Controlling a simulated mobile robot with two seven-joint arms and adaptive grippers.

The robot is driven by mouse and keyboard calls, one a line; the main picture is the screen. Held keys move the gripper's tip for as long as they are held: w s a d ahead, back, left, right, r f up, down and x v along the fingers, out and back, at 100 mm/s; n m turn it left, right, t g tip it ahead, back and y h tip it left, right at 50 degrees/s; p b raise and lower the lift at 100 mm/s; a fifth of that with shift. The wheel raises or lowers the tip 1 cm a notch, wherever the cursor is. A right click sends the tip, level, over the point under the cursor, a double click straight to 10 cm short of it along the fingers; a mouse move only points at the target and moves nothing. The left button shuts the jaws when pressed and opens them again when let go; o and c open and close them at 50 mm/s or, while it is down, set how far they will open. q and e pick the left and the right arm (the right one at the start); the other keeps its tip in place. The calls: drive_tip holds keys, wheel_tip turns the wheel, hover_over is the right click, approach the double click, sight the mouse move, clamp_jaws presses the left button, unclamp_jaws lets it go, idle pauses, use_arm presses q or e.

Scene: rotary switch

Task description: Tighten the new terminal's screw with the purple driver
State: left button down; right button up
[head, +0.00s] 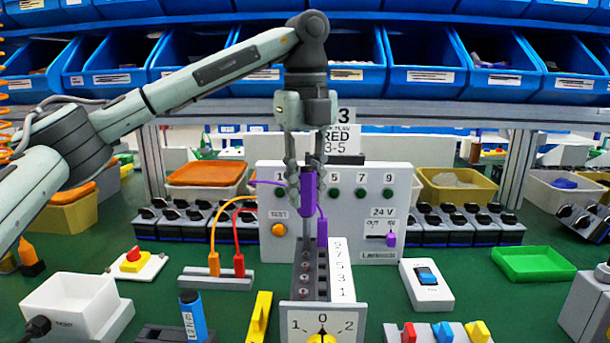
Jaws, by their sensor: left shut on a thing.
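My left gripper (305,165) points down at the middle of the head view and is shut on the purple driver (308,187). The driver is upright, and its grey shaft runs down to the far part of the terminal block (310,270). I cannot tell whether the tip sits in a screw. A purple plug (322,232) with a purple wire stands just right of the shaft. The block has a row of screws and a number strip (341,270). The rotary switch's dial plate (322,322) with a yellow knob is at its near end. My right gripper is not in view.
A test box (350,235) stands behind the block. Orange and red plugs (226,264) sit in a grey holder at left. A blue driver (193,315), yellow piece (260,318), rocker switch (426,283) and empty green tray (533,264) surround it. Blue bins (425,60) line the back.

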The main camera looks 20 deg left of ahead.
use_arm(q)
drive_tip(key=shift+m, duration=1.1)
drive_tip(key=shift+f, duration=0.1)
drive_tip(key=m, duration=0.2)
drive_tip(key=shift+m, duration=0.3)
drive_tip(key=m, duration=0.5)
drive_tip(key=shift+w+d, duration=0.1)
drive_tip(key=shift+m, duration=0.3)
drive_tip(key=shift+m, duration=0.4)
drive_tip(key=m, duration=0.6)
drive_tip(key=shift+d, duration=0.15)
drive_tip(key=shift+m, duration=0.5)
